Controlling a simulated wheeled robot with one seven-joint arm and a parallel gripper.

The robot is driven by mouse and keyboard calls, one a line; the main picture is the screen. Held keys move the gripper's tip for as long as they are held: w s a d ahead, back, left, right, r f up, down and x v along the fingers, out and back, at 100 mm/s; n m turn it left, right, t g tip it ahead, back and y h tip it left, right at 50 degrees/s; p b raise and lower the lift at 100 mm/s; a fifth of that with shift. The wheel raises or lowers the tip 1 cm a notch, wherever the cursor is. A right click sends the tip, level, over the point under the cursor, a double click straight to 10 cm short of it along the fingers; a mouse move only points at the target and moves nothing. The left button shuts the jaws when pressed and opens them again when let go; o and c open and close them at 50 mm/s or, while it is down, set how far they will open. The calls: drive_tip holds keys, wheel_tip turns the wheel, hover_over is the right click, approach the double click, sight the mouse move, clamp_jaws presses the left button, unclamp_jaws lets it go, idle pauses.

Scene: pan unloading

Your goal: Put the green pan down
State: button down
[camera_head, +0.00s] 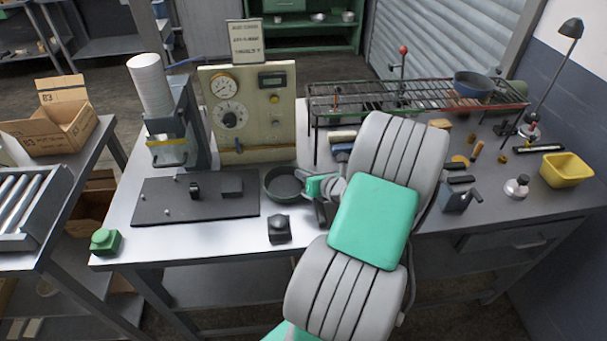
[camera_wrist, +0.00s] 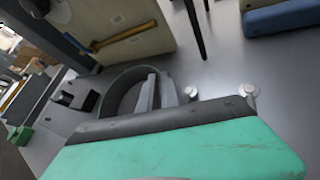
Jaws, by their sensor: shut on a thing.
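The green pan (camera_head: 283,181), dark inside with a dull green rim, is at the middle of the workbench (camera_head: 225,233), just right of a dark flat plate (camera_head: 160,210). My gripper (camera_head: 309,186) reaches it from the right and is shut on it. In the wrist view the pan (camera_wrist: 113,97) is partly hidden behind the fingers of my gripper (camera_wrist: 156,92) and its green body. The pan looks level. I cannot tell whether its underside touches the bench or is slightly above it.
A control panel (camera_head: 263,110) stands behind the pan. A small dark block (camera_head: 279,228) lies in front of it. A wire rack (camera_head: 345,97) with a blue pan (camera_head: 473,84) stands behind my arm. A yellow bin (camera_head: 566,170) is at the right. Bare bench shows along the front-left edge.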

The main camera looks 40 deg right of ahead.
drive_tip(key=c, duration=1.6)
unclamp_jaws()
drive_tip(key=shift+o, duration=0.2)
drive_tip(key=shift+r, duration=0.1)
